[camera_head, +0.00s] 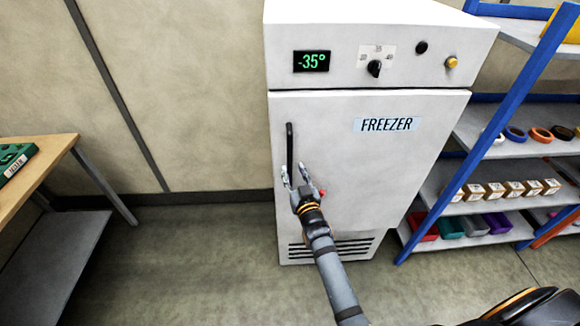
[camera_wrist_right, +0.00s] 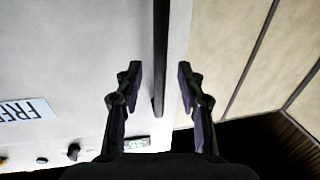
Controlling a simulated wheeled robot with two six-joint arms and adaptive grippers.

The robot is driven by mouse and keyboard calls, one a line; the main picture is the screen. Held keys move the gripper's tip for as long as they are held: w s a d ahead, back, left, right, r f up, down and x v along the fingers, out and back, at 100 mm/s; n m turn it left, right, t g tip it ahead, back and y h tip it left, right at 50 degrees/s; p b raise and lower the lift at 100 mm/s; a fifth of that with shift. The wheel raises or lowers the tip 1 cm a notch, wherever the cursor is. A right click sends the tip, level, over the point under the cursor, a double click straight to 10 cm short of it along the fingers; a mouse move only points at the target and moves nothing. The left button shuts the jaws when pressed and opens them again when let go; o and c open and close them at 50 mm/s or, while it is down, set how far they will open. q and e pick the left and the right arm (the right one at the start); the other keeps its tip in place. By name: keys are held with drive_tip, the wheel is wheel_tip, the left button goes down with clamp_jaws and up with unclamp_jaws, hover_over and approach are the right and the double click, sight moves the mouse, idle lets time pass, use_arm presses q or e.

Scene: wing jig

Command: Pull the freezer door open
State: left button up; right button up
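The white freezer door (camera_head: 375,165) is shut, with a "FREEZER" label on it. It also shows in the right wrist view (camera_wrist_right: 70,60). Its black vertical handle (camera_head: 289,150) is near the door's left edge. My right gripper (camera_head: 294,172) is open at the lower part of the handle. In the right wrist view the dark handle (camera_wrist_right: 160,60) runs between the two open fingers (camera_wrist_right: 160,85), with a gap visible on each side. My left gripper is not in view.
The control panel (camera_head: 380,57) above the door reads -35°. A blue-framed shelf (camera_head: 470,170) with boxes and rolls stands to the right. A wooden table (camera_head: 45,170) is at the left. The floor (camera_head: 190,260) between table and freezer is clear.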

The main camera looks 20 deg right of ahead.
sight(290, 164)
drive_tip(key=w+b, duration=0.1)
drive_tip(key=w, duration=0.4)
drive_tip(key=shift+w+d+f, duration=0.1)
clamp_jaws()
idle(0.6)
